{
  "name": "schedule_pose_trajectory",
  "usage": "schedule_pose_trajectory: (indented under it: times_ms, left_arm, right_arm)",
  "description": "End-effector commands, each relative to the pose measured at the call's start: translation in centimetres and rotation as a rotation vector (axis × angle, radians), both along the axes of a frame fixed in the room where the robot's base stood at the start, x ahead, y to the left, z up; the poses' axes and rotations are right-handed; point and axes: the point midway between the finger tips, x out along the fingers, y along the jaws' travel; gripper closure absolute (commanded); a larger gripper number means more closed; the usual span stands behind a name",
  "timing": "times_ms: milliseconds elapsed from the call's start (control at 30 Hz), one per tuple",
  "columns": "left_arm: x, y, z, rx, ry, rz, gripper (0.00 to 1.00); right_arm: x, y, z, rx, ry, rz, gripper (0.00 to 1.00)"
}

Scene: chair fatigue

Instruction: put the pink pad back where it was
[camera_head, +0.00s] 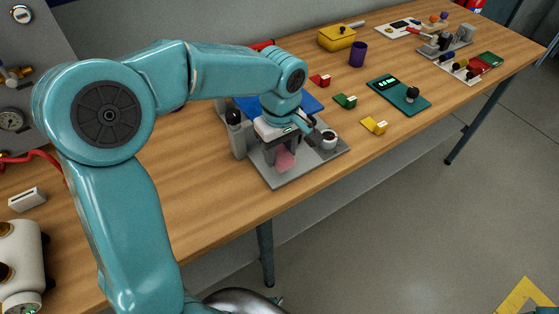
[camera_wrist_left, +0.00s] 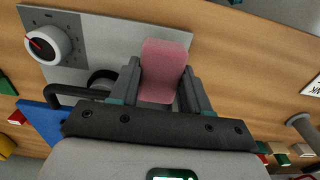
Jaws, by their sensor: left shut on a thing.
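The pink pad (camera_head: 285,160) is between the fingers of my left gripper (camera_head: 283,154). The left wrist view shows the pad (camera_wrist_left: 166,68) with a dark finger on each side, and the gripper (camera_wrist_left: 163,88) shut on it. The pad is over the front part of a grey base plate (camera_head: 315,168), which carries a round dial (camera_head: 328,140). The plate (camera_wrist_left: 97,25) and dial (camera_wrist_left: 47,43) also show in the left wrist view. I cannot tell whether the pad touches the plate. My right gripper is not in view.
Red (camera_head: 320,80), green (camera_head: 345,101) and yellow (camera_head: 374,126) blocks, a teal scale (camera_head: 398,96) and a purple cup (camera_head: 357,54) are to the right. Bare wood lies left of the plate.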

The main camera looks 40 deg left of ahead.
Motion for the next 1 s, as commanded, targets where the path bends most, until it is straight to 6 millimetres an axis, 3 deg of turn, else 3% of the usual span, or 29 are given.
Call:
schedule_pose_trajectory:
  times_ms: [233, 600, 633, 700, 1000]
  left_arm:
    - [-0.1, 0.1, -3.8, -0.001, 0.004, -0.001, 0.78]
    - [0.0, 0.1, -4.4, -0.001, 0.001, -0.001, 0.78]
    - [-0.1, 0.1, -4.4, -0.001, 0.001, -0.001, 0.5]
    - [-0.1, 0.1, -4.3, -0.001, 0.001, -0.001, 0.28]
    - [-0.1, 0.1, -4.1, -0.001, 0.001, -0.001, 0.28]
  right_arm:
    - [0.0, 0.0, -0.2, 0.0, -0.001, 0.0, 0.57]
    - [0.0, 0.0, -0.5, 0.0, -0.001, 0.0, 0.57]
    - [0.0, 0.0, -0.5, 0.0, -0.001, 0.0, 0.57]
    - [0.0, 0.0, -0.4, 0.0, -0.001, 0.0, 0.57]
    - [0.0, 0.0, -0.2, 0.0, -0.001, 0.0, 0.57]
